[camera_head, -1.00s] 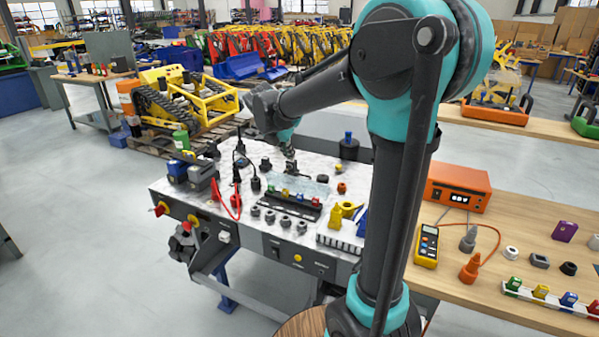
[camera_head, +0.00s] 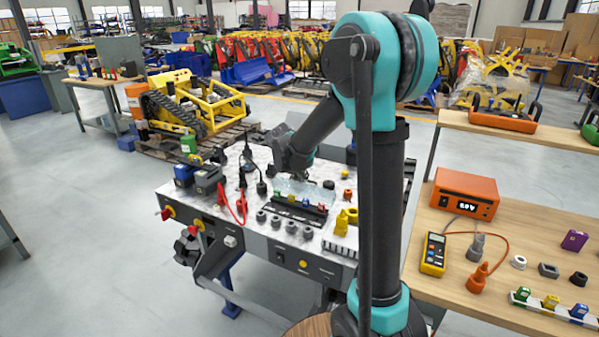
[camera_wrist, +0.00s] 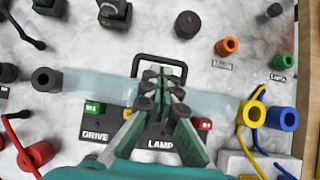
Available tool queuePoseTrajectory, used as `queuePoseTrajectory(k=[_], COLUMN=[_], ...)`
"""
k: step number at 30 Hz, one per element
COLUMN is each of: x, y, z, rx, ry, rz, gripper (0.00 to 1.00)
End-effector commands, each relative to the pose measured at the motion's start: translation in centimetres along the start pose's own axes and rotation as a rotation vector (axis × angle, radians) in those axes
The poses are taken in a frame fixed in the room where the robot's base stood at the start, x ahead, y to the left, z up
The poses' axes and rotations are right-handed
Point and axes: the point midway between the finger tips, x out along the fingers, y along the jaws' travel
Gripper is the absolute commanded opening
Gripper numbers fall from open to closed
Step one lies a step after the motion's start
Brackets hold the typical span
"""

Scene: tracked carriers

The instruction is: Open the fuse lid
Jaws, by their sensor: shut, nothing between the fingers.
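The fuse lid (camera_wrist: 90,82) is a long clear strip with a dark frame-shaped handle (camera_wrist: 137,62) on its far edge in the wrist view. In the head view the lid (camera_head: 291,187) lies behind and partly over the dark fuse block (camera_head: 300,209); its exact tilt is unclear. Coloured fuses, including a green one (camera_wrist: 94,107) and a red one (camera_wrist: 204,124), sit along the block near the DRIVE and LAMP labels. My gripper (camera_wrist: 160,76) is shut, its fingertips over the lid at the handle. Whether they touch the handle is unclear. The gripper hides the lid's middle.
Knobs and sockets surround the lid: a black post (camera_wrist: 46,79) at left, an orange socket (camera_wrist: 227,46), and yellow (camera_wrist: 254,113) and blue (camera_wrist: 283,118) plugs at right. Red cables (camera_head: 239,206) lie left of the block. A wooden bench (camera_head: 500,250) stands at right.

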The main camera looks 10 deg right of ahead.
Motion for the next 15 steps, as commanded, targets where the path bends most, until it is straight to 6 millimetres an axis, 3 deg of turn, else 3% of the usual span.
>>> queuePoseTrajectory(k=[6,15], x=[1.7,1.9], y=[0.0,0.0], z=[0.3,0.4], rx=[0.000,-0.001], ry=[0.000,0.000], rz=[-0.001,0.000], gripper=[0.00,0.00])
